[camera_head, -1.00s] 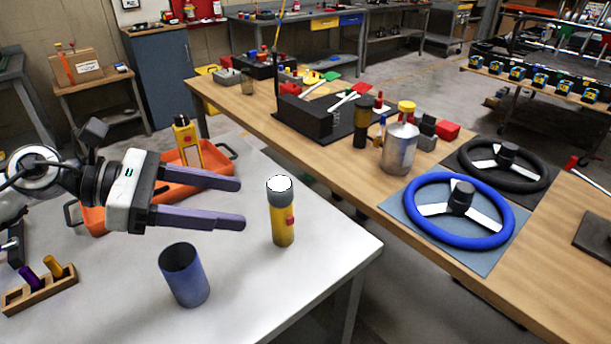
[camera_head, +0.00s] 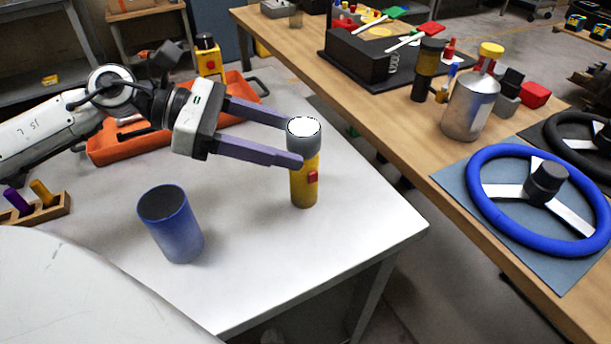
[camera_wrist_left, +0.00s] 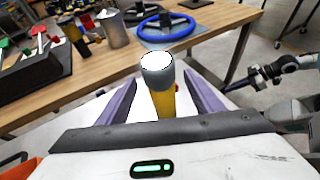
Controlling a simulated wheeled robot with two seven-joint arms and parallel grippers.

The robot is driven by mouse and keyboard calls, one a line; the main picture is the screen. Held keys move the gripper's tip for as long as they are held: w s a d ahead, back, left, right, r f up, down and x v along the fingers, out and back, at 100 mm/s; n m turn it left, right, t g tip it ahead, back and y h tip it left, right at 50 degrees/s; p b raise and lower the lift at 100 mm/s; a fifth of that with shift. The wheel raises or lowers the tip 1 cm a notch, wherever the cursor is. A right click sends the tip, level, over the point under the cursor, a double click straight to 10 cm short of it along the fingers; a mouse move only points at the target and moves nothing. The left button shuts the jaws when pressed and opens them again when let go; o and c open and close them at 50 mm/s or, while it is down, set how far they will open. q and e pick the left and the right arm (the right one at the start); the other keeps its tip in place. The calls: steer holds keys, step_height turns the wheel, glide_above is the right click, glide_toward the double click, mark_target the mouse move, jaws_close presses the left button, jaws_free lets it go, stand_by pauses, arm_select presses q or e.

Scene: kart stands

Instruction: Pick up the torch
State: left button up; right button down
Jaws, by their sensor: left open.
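The torch (camera_head: 304,180) stands upright on the white table, with a yellow body, a grey head with a white lens on top and a red button. My left gripper (camera_head: 302,141) is open, with its two purple fingers reaching to the torch's head, one in front of it and one behind. In the left wrist view the torch (camera_wrist_left: 161,85) stands between the two spread fingers, with gaps showing on both sides at the head. Its lower body is hidden there by the gripper's own body.
A blue cup (camera_head: 172,228) stands on the white table (camera_head: 250,285), left of the torch. An orange tray (camera_head: 112,148) lies behind my left gripper. A wooden bench (camera_head: 385,140) with a blue steering wheel (camera_head: 482,190) stands to the right, across a gap.

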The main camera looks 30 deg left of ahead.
arm_select(q)
steer(key=b, duration=0.2)
glide_toward(323, 199)
steer(key=shift+w+d+r, duration=0.65)
steer(key=shift+d, duration=0.25)
steer(key=shift+w+d+f+b, duration=0.1)
steer(key=shift+w+d+b, duration=0.15)
steer(key=shift+d+b, duration=0.15)
steer(key=shift+w+d+f+b, duration=0.15)
steer(key=shift+w+d+b, duration=0.2)
steer(key=shift+d, duration=0.25)
steer(key=shift+w+d+f, duration=0.1)
steer(key=shift+w, duration=0.05)
steer(key=shift+b+x, duration=0.4)
steer(key=shift+x, duration=0.6)
steer(key=shift+w+d+f, duration=0.15)
steer(key=shift+w+d, duration=0.3)
steer(key=shift+d, duration=0.05)
steer(key=shift+w+d+f, duration=0.25)
steer(key=shift+d+f, duration=0.1)
steer(key=shift+d, duration=0.15)
